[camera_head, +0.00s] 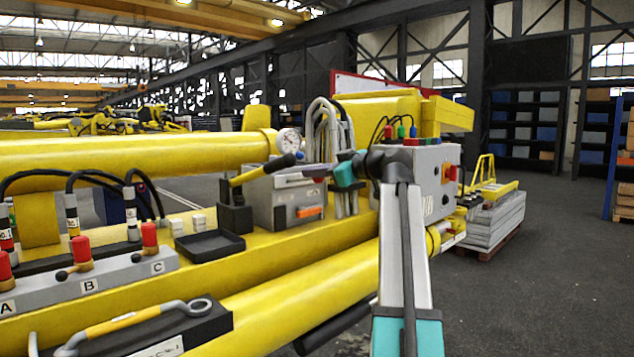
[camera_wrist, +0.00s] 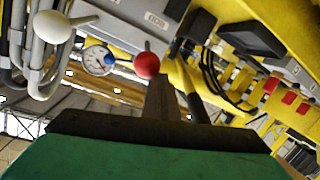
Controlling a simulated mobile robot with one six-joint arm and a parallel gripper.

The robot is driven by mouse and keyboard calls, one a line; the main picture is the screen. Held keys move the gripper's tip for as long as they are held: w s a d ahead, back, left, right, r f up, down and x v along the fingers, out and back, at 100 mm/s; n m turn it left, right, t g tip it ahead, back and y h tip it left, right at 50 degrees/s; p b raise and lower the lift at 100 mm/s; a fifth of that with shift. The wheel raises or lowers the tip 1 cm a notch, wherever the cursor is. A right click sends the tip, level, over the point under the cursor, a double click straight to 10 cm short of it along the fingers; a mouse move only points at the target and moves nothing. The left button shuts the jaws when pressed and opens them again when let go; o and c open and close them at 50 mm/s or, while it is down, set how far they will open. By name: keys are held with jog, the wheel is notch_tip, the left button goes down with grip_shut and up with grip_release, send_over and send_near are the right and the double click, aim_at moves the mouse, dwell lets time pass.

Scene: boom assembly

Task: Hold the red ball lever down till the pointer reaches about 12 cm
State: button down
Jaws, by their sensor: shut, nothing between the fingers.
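In the wrist view, the red ball (camera_wrist: 147,66) of a lever shows just beyond the tips of my gripper (camera_wrist: 162,82). The ball overlaps the finger tips in the picture; I cannot tell whether they touch. A round white gauge (camera_wrist: 98,60) with a dial is left of the ball; its pointer reading is too small to make out. The gauge also shows in the head view (camera_head: 289,141), at the end of the yellow cylinder. There, my gripper (camera_head: 308,169) reaches left over the grey box, shut and empty. I cannot make out the red ball in the head view.
A white ball lever (camera_wrist: 51,26) and grey bent pipes (camera_wrist: 38,62) are left of the red ball. A grey valve block (camera_head: 90,283) with red-topped levers is at the front left. A black tray (camera_head: 210,246) lies beside the grey box (camera_head: 285,205). Open floor (camera_head: 560,270) is at right.

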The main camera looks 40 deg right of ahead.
jog(key=b+v, duration=0.2)
jog(key=v, duration=0.8)
jog(key=shift+f, duration=0.4)
dwell(0.4)
